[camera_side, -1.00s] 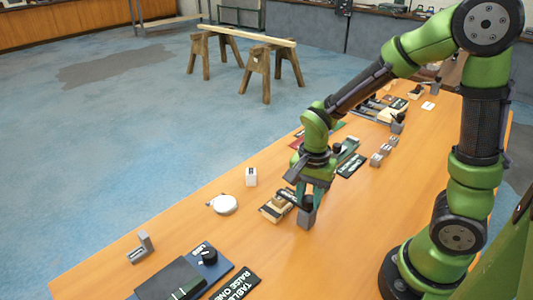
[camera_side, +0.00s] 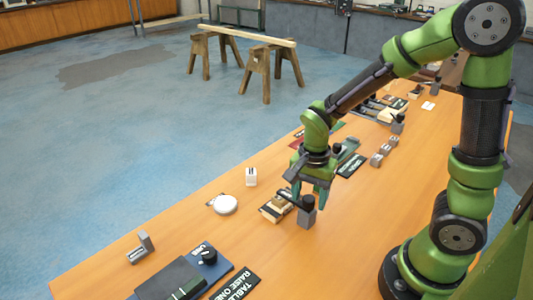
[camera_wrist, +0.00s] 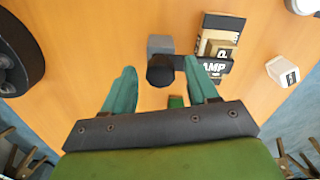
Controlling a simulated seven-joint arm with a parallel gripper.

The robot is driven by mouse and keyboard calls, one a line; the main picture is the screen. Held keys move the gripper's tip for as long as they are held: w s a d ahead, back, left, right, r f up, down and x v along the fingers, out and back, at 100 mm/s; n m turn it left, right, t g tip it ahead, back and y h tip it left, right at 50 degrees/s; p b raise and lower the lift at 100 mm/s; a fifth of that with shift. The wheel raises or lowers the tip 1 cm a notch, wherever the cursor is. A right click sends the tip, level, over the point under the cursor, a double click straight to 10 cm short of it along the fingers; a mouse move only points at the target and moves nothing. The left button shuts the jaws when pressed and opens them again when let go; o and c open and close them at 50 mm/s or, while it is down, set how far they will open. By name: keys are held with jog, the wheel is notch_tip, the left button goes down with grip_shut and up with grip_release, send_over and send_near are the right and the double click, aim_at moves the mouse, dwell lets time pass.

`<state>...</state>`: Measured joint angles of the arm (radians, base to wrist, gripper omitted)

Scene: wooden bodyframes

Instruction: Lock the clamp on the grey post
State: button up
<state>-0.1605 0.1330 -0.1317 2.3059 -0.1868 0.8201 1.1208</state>
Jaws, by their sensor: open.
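The grey post (camera_side: 306,217) stands upright on the table; its top also shows in the wrist view (camera_wrist: 160,45). A black round knob (camera_side: 308,203) sits on it. The clamp's black arm (camera_side: 287,195) reaches from the post over a wooden block (camera_side: 275,212); in the wrist view this arm (camera_wrist: 212,68) carries white lettering, partly hidden by a finger. My gripper (camera_side: 311,188) is open, just above the post. In the wrist view its teal fingers lie either side of the knob (camera_wrist: 160,71), with gaps showing. I cannot tell whether the clamp is locked.
A white round object (camera_side: 225,204) and a white block (camera_side: 251,177) lie left of the clamp. A dark panel with a knob (camera_side: 208,257) and a grey bracket (camera_side: 140,248) are nearer the front. Small grey blocks (camera_side: 377,159) stand behind. Bare table lies to the right.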

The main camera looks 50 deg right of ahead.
notch_tip(320, 180, up, 17)
dwell(0.4)
jog(key=s+n+t, duration=0.1)
jog(key=n+t, duration=0.1)
jog(key=n, duration=0.1)
jog(key=s+a+n+t+y, duration=0.1)
jog(key=s+n+t, duration=0.1)
jog(key=n, duration=0.2)
jog(key=s+a+n+t+y, duration=0.1)
jog(key=s+n+t, duration=0.1)
jog(key=n+t, duration=0.1)
jog(key=shift+s+a+r+n, duration=0.15)
jog(key=shift+s+r+n, duration=0.05)
jog(key=shift+n, duration=0.4)
